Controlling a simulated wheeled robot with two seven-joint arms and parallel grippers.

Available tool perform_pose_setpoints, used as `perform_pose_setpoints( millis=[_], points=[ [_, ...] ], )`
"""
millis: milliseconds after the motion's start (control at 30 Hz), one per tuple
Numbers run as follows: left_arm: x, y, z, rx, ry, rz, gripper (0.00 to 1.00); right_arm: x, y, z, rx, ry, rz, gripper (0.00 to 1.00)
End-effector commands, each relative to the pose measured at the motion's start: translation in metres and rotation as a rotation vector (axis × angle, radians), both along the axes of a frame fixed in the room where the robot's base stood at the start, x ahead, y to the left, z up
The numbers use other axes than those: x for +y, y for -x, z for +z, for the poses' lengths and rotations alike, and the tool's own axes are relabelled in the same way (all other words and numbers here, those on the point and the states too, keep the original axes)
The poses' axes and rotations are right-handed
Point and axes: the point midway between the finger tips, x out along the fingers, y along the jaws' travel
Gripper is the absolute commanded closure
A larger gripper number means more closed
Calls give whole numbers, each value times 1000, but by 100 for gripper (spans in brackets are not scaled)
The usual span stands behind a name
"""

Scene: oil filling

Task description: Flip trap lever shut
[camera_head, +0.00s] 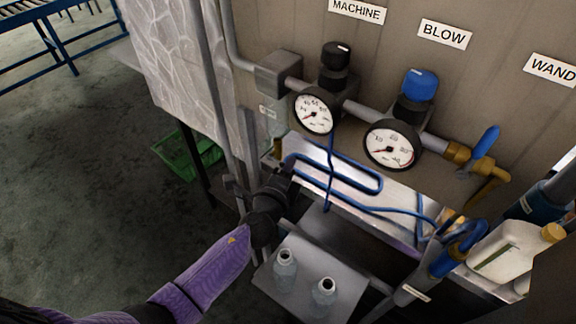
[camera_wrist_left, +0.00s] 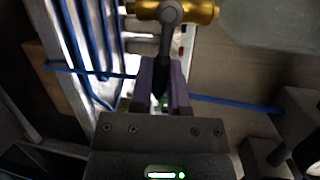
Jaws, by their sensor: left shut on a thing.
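My left gripper (camera_head: 280,172) reaches in from the lower left to just below the pipework on the wall. In the left wrist view its two fingers (camera_wrist_left: 163,90) are closed on a dark lever (camera_wrist_left: 168,42). The lever runs from a brass valve (camera_wrist_left: 200,11) at the top of that view down between the fingers. In the head view the gripper covers the lever. Only a little brass (camera_head: 278,147) shows there, under the clear trap bowl (camera_head: 271,122). My right gripper is not in view.
Two gauges (camera_head: 314,111) with regulator knobs sit along the pipe. A blue-handled valve (camera_head: 485,141) is at the right. A blue hose (camera_head: 360,191) loops over the metal shelf close to the gripper. Two small bottles (camera_head: 285,272) and a cream jug (camera_head: 508,252) stand below. A green crate (camera_head: 190,152) is on the floor.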

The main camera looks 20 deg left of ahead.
Motion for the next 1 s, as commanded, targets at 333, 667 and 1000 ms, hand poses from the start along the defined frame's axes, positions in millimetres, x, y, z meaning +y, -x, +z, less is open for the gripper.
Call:
perform_pose_setpoints(
  millis=[333, 667, 1000],
  points=[
    [0, 0, 7, 38, 109, 0, 100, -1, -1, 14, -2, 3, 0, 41],
    [0, 0, 6, 39, 107, 0, 45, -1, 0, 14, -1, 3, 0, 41],
    [2, 29, 13, 42, 107, -1, 45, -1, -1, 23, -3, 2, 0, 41]
  ],
)
